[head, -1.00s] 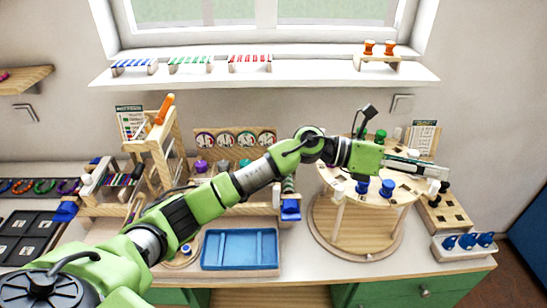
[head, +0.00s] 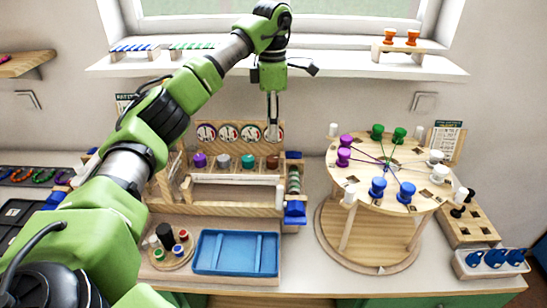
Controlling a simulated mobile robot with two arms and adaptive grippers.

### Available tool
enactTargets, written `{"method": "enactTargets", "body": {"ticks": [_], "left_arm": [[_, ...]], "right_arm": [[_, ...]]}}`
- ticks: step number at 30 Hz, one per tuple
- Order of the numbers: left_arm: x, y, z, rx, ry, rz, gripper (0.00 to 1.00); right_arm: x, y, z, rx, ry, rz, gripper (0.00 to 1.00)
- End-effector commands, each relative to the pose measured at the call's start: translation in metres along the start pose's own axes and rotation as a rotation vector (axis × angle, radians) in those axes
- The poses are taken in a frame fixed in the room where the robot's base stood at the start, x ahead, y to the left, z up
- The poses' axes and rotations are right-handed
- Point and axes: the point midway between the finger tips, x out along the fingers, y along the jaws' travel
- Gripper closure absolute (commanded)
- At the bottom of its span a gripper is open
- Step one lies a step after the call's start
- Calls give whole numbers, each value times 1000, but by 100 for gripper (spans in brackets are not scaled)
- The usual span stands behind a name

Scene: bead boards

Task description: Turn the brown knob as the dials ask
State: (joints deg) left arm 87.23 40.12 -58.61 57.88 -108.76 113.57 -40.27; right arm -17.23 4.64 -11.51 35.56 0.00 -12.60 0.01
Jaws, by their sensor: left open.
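The brown knob (head: 272,162) is the rightmost of a row of knobs on a wooden stand in the head view. A board with dials (head: 239,133) stands behind the row; the readings are too small to tell. My left gripper (head: 272,136) points straight down above the brown knob, in front of the rightmost dial, which it partly covers. It is open, with its fingers close together in this view, and appears apart from the knob. My right gripper is not in view.
Purple (head: 199,160), grey (head: 223,161) and teal (head: 248,161) knobs stand left of the brown one. A roller with a blue block (head: 294,211) is close on the right. A blue tray (head: 236,252) lies in front. A round peg table (head: 365,178) stands at right.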

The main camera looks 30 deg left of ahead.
Motion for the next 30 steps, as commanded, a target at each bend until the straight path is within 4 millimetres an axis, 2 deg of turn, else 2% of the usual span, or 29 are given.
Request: {"method": "enactTargets", "body": {"ticks": [3,9,15,21,28,29,30], "left_arm": [[27,-1,-1,0,3,-4,58],[67,-1,0,0,2,-4,58],[96,-1,1,0,0,-2,58],[107,-1,1,1,-1,0,58],[107,0,1,1,-2,0,58],[107,0,1,1,-2,0,63],[107,0,1,1,-2,0,73]], "right_arm": [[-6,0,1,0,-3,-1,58],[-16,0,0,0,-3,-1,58],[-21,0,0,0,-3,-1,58],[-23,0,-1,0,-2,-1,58],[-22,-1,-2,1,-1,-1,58],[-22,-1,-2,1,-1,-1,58],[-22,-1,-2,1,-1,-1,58]]}}
